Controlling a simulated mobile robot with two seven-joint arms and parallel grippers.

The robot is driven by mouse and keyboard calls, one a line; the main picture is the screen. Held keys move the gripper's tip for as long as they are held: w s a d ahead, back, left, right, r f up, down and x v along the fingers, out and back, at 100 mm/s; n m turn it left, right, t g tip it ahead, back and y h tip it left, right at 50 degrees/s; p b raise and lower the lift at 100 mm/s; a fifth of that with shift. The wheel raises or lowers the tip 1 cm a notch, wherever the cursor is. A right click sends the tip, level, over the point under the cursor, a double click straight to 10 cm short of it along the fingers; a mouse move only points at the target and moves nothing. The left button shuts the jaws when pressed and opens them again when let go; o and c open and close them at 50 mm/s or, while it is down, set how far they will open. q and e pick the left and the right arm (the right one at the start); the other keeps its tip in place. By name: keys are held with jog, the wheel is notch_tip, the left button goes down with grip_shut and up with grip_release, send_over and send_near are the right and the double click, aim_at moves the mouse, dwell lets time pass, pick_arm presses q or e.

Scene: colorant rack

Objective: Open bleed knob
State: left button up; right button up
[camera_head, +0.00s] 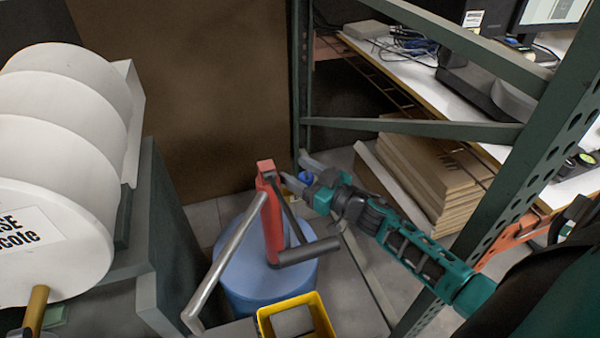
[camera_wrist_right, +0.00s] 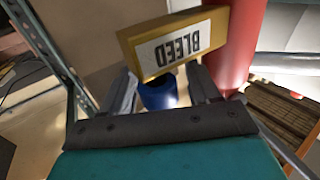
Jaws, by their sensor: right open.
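The bleed knob (camera_wrist_right: 158,93) is a blue cylinder below a yellow block (camera_wrist_right: 217,22) labelled BLEED in the right wrist view. A blue spot by the gripper in the head view looks like the same knob (camera_head: 306,177). My right gripper (camera_wrist_right: 162,88) is open, with one finger on each side of the knob; whether they touch it cannot be told. In the head view my right gripper (camera_head: 296,169) reaches from the right to the top of the red pump post (camera_head: 271,222). My left gripper is not in view.
The pump stands on a blue drum (camera_head: 245,283), with a long grey bar (camera_head: 225,262) and a dark handle beside the post. A yellow bin (camera_head: 325,318) is in front. A green rack upright (camera_head: 540,150) is close to my right arm.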

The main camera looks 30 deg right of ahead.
jog(key=shift+c, duration=0.9)
jog(key=c, duration=0.8)
jog(key=shift+s+a+n+g+y, duration=0.15)
jog(key=shift+n+g+y, duration=0.4)
jog(key=shift+n+y, duration=0.45)
jog(key=shift+w+a+n+g+y, duration=0.1)
jog(key=shift+n+g+y, duration=0.5)
jog(key=shift+y, duration=0.7)
jog(key=o, duration=1)
jog(key=shift+s+m+t+h, duration=0.1)
jog(key=shift+m+t+h, duration=0.2)
jog(key=shift+t+h, duration=0.1)
